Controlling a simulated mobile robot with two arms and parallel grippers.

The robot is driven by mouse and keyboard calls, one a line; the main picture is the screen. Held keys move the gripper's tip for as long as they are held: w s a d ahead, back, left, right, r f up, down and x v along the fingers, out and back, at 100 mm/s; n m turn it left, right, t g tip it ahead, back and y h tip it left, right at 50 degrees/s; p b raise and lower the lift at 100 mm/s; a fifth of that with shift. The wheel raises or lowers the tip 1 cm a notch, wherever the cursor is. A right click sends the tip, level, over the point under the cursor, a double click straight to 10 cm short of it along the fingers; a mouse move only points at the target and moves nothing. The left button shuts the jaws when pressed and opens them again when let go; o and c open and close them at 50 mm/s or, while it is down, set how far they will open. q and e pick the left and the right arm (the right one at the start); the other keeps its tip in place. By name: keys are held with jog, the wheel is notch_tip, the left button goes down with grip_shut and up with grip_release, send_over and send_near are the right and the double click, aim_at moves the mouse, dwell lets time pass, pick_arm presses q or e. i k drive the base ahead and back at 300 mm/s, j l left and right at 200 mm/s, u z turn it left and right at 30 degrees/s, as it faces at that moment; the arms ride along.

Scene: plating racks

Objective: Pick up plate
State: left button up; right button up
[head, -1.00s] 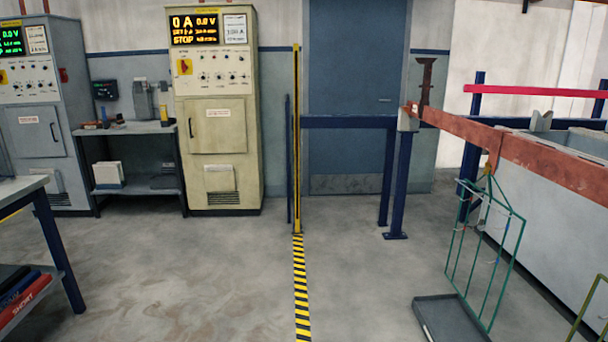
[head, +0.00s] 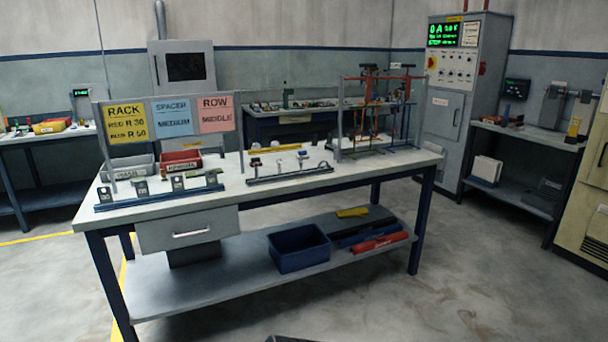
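I cannot single out a plate in the head view. The workbench (head: 205,211) stands ahead with a pale top and blue legs. A blue rail with several small upright metal pieces (head: 160,199) lies at its front left. A second, dark rail with small metal pieces (head: 290,176) lies at the middle. Red and blue hanging racks (head: 372,108) stand in a grey frame at the bench's right end. Neither of my grippers shows in the view.
Grey (head: 128,168) and red (head: 181,161) bins sit under the signs (head: 125,122). A grey cabinet (head: 464,95) stands at the back right. Floor (head: 480,285) is clear at right front.

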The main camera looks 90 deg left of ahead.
aim_at(106, 196)
jog(key=j+u, duration=0.15)
jog(key=u, duration=0.3)
jog(key=j+u, duration=0.15)
jog(key=u, duration=0.3)
jog(key=j+u, duration=0.2)
jog(key=u, duration=0.25)
jog(key=j+u, duration=0.15)
jog(key=u, duration=0.3)
jog(key=j+u, duration=0.1)
jog(key=u, duration=0.35)
jog(key=i+j+u, duration=0.1)
jog(key=u, duration=0.35)
